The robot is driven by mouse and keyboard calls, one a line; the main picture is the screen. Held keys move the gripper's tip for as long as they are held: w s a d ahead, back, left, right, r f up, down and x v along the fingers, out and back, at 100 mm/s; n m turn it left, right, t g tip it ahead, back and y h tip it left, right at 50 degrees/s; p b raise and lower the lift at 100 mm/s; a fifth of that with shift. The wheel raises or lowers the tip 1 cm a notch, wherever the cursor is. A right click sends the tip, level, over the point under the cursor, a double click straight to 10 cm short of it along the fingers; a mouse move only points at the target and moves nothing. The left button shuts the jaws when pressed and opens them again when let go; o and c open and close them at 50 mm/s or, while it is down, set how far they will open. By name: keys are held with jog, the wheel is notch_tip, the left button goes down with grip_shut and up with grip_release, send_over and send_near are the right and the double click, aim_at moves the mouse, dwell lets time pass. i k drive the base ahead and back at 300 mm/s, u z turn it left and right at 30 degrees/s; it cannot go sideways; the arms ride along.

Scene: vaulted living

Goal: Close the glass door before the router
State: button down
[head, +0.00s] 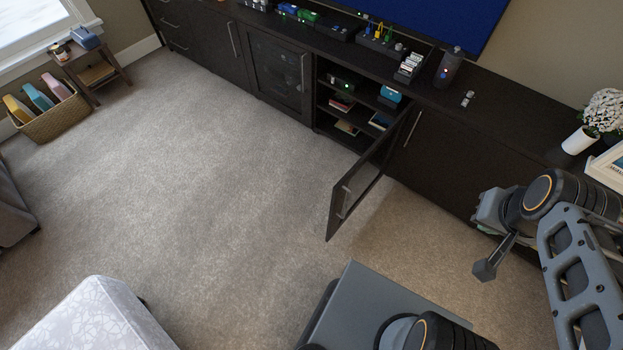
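A dark-framed glass door (362,187) of the long media cabinet stands open and sticks out into the room. Its handle (346,203) is near the free edge. Behind it, the open compartment has shelves (352,108) with a dark box with a small green light (346,79), a teal device (390,94) and some books. I cannot tell which device is the router. My gripper (487,268) hangs at the right, apart from the door and in front of the cabinet's right part. I see nothing held in it. Its finger opening does not show clearly.
Another glass door (279,72) to the left is shut. The cabinet top (490,92) carries small devices, a dark cylinder (450,66) and a white flower vase (579,139). A patterned white ottoman (92,318) is at the lower left. The carpet (210,190) between is clear.

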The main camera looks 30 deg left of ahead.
aim_at(360, 181)
jog(key=u, duration=0.7)
jog(key=i, duration=0.5)
jog(key=z, duration=0.4)
jog(key=k, duration=0.25)
jog(key=u, duration=1)
jog(key=i, duration=0.35)
